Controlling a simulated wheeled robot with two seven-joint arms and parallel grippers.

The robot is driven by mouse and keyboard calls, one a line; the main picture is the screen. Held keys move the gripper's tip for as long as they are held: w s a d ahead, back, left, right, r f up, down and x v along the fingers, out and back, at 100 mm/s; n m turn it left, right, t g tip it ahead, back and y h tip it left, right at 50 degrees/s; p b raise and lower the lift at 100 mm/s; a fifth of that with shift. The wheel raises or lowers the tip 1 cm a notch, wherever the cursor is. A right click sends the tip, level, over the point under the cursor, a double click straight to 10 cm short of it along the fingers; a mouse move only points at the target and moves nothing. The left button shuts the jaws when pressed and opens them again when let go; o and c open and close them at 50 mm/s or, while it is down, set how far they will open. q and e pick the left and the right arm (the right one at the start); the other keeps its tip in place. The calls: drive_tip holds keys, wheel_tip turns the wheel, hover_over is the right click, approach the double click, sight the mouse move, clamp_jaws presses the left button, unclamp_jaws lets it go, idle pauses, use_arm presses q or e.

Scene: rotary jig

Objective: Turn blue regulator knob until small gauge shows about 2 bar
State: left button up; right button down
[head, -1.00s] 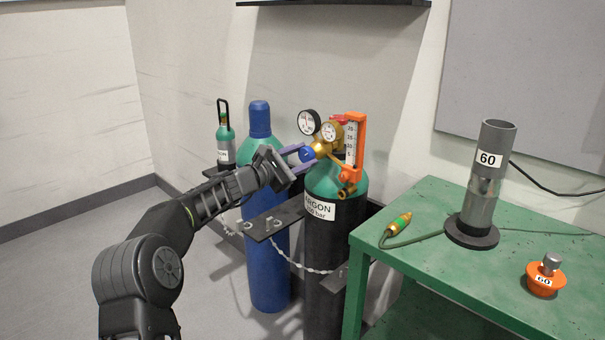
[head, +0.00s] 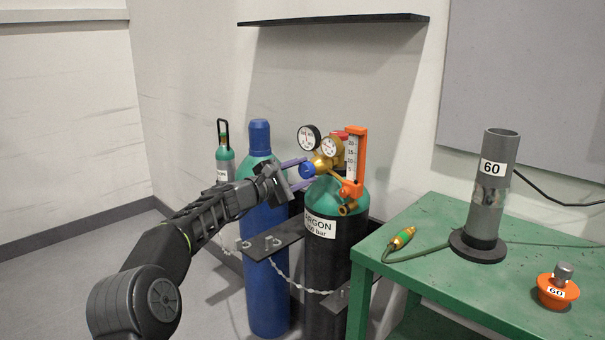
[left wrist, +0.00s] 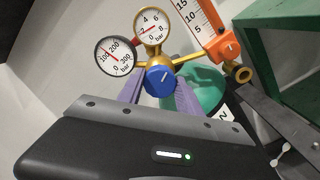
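The blue regulator knob (head: 308,170) sits on the brass regulator of the argon cylinder; it also shows in the left wrist view (left wrist: 160,78), its white mark slanting up to the right. The small gauge (left wrist: 152,27), scaled to 8 bar, has a red needle pointing lower left, near where 2 lies; the exact reading is too small to tell. My left gripper (head: 309,170) has its purple fingers apart, one on each side of the knob. I cannot tell whether they touch it. My right gripper is not in view.
The large gauge (left wrist: 115,56) and the orange flowmeter (head: 355,155) stand close to the knob. A blue cylinder (head: 267,290) is left of the argon cylinder (head: 325,275).

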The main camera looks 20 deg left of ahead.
use_arm(q)
drive_tip(key=o, duration=0.4)
drive_tip(key=shift+s+a, duration=0.25)
drive_tip(key=shift+s, duration=0.3)
drive_tip(key=b+v, duration=0.1)
drive_tip(key=v, duration=0.5)
drive_tip(key=shift+s, duration=0.3)
